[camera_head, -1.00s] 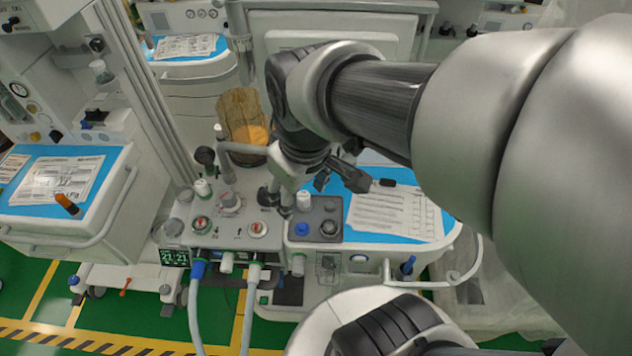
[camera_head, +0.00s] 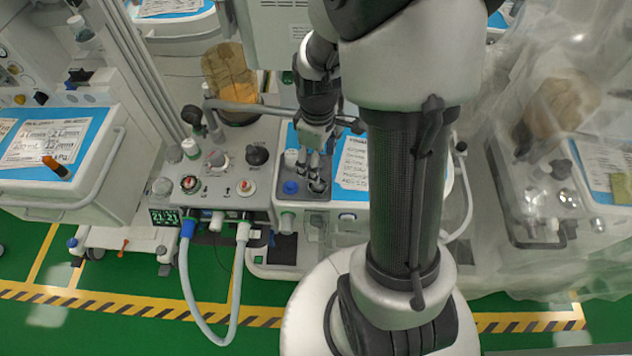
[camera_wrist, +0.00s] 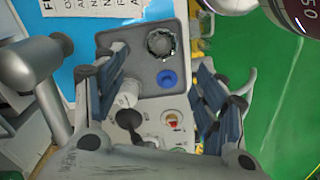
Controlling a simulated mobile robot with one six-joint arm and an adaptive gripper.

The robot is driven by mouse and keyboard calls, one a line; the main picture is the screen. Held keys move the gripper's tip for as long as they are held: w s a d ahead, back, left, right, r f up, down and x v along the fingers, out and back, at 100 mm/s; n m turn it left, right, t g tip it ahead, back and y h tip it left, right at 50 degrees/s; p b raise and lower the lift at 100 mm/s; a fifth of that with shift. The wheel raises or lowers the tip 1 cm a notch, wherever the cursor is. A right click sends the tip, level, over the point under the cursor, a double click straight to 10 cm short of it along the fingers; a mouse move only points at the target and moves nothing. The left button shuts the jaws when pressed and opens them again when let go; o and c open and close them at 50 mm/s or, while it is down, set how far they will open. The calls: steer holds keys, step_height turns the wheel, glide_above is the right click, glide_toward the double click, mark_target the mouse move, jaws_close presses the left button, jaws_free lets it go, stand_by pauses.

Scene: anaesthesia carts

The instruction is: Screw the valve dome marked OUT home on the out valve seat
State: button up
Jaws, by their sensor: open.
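My gripper (camera_head: 315,168) is open above the grey tray (camera_head: 312,203), its fingers over the tray's right part. A round dome with a dark centre (camera_head: 317,186) sits at the tray's front right, just below the fingertips. In the wrist view a clear, grey-rimmed dome (camera_wrist: 161,42) lies beyond the spread fingers (camera_wrist: 158,65), and nothing is held. No OUT mark is readable. Two round fittings with red inside, left (camera_head: 189,184) and right (camera_head: 246,187), are on the machine block; I cannot tell which is the out valve seat.
The tray also holds a blue cap (camera_head: 290,187) and a white cylinder (camera_head: 291,157). A black knob (camera_head: 257,154) stands on the block beside it. A paper sheet (camera_head: 353,160) lies on the blue worktop to the right. A pale hose (camera_head: 186,280) hangs in front.

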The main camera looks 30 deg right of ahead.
mark_target(318, 185)
step_height(318, 185, down, 10)
steer(key=b, duration=0.3)
steer(key=shift+a+r+b, duration=0.1)
steer(key=shift+r+b, duration=0.15)
steer(key=shift+b, duration=0.1)
steer(key=shift+r, duration=0.1)
steer(key=c, duration=1.1)
